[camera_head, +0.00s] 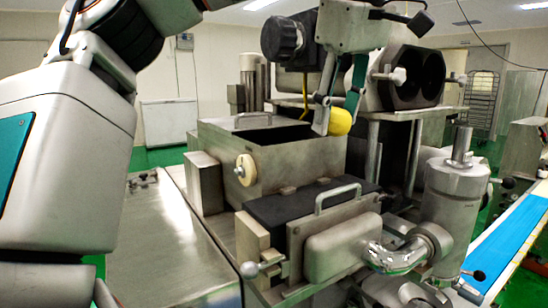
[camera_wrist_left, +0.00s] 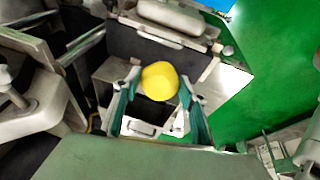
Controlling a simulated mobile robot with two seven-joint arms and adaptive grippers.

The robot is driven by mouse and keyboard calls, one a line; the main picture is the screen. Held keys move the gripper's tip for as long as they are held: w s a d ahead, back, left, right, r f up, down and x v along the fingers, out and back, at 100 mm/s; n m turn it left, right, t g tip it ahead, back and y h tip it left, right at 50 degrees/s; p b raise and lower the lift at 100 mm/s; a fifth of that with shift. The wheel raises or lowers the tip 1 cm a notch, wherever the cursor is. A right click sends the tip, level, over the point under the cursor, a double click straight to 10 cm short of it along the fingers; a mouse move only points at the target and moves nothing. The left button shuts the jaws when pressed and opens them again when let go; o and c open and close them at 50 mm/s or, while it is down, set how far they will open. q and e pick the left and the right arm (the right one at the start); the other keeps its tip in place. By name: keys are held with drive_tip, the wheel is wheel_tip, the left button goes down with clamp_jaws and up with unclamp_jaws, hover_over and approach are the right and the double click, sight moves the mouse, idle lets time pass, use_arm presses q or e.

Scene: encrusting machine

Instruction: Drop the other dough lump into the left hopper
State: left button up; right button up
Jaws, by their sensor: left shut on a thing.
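My left gripper (camera_head: 341,110) reaches in from the top of the head view, fingers pointing down. It is shut on a yellow, rounded dough lump (camera_head: 340,122). In the left wrist view the lump (camera_wrist_left: 159,81) sits between the teal finger pads of the gripper (camera_wrist_left: 158,100). The left hopper (camera_head: 285,166) is a metal box with a dark open top. In the head view the lump appears at the right of that opening, near the hopper's upper right edge. Its exact height over the rim is hard to tell. The hopper's inside is hidden. My right gripper is not in view.
A black-topped metal unit with a handle (camera_head: 338,194) stands in front of the hopper. A metal cylinder (camera_head: 455,193) and bent pipe stand at right. A blue conveyor belt (camera_head: 512,240) runs along the right. A flat metal top (camera_head: 170,250) at left is mostly clear.

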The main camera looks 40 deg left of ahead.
use_arm(q)
drive_tip(key=w+a+p, duration=0.1)
drive_tip(key=w+a, duration=0.1)
drive_tip(key=a, duration=0.6)
drive_tip(key=w+a, duration=0.3)
drive_tip(key=a, duration=0.4)
drive_tip(key=shift+w+a+f+g+h, duration=0.15)
drive_tip(key=shift+a+f+h, duration=0.55)
drive_tip(key=shift+f, duration=1.25)
drive_tip(key=shift+w+a+f+g+h, duration=0.15)
drive_tip(key=shift+a+f+h, duration=0.5)
drive_tip(key=shift+f, duration=1.35)
drive_tip(key=shift+w+a+f+g+h, duration=0.1)
drive_tip(key=shift+w+a+f+h, duration=0.2)
drive_tip(key=shift+a+f, duration=1.2)
drive_tip(key=shift+s+d+f, duration=0.1)
drive_tip(key=shift+d+f, duration=0.4)
drive_tip(key=shift+f, duration=0.05)
drive_tip(key=shift+f, duration=0.35)
drive_tip(key=shift+f, duration=0.15)
drive_tip(key=o, duration=0.9)
